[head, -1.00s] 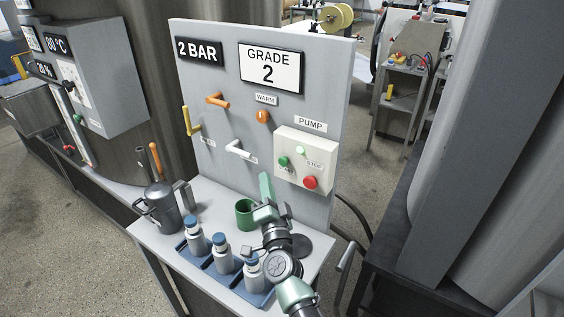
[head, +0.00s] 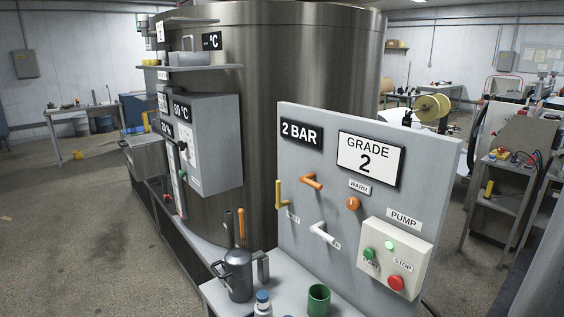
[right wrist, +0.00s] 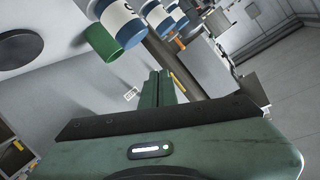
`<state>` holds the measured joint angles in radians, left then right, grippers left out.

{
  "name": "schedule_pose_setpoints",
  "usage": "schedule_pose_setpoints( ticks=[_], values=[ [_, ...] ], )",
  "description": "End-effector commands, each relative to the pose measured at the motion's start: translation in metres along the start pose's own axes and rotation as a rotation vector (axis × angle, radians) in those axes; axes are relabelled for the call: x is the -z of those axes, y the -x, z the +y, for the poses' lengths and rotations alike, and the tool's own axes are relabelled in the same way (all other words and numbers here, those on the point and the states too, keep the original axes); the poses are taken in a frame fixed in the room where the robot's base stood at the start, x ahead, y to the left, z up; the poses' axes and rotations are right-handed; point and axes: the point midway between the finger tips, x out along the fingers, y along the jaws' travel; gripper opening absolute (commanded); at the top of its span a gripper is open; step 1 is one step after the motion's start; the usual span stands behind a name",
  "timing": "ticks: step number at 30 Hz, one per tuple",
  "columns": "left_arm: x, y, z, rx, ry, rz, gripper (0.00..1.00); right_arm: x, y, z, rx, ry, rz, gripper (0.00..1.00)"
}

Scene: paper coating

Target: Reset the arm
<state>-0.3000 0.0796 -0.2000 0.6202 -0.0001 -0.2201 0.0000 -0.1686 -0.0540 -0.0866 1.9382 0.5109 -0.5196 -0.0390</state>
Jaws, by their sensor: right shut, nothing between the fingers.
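My right gripper (right wrist: 160,88) shows in the right wrist view with its green fingers together and nothing between them. It is out of the head view. Beyond it in that view are a green cup (right wrist: 103,50) and several bottles with blue caps (right wrist: 122,22). In the head view the green cup (head: 319,299) stands on the grey bench (head: 285,268) in front of the control panel (head: 300,218). A bottle's blue cap (head: 263,296) shows at the bottom edge. My left gripper is not in view.
The panel carries orange, yellow and white handles and a pump box (head: 394,260) with green and red buttons. A grey metal jug (head: 237,274) stands at the bench's left end. A large steel tank (head: 290,80) rises behind. Open floor (head: 80,230) lies to the left.

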Motion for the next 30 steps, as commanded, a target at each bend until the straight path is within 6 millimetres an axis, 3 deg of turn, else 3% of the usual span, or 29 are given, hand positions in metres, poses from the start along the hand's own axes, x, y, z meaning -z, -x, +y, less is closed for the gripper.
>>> schedule_pose_setpoints(
  ticks=[3,9,16,24,30],
  values=[
    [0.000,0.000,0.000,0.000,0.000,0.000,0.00,-0.053,0.049,0.013,-0.065,0.135,-0.249,0.00],
    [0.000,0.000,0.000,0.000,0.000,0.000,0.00,-0.103,0.128,0.039,-0.191,0.274,-0.557,0.00],
    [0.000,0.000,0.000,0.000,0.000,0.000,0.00,-0.125,0.198,0.060,-0.311,0.349,-0.772,0.00],
    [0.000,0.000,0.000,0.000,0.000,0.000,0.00,-0.132,0.269,0.076,-0.441,0.396,-0.958,0.00],
    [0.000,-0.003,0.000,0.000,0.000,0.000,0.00,-0.168,0.246,0.100,-0.439,0.390,-0.976,0.00]
  ],
)
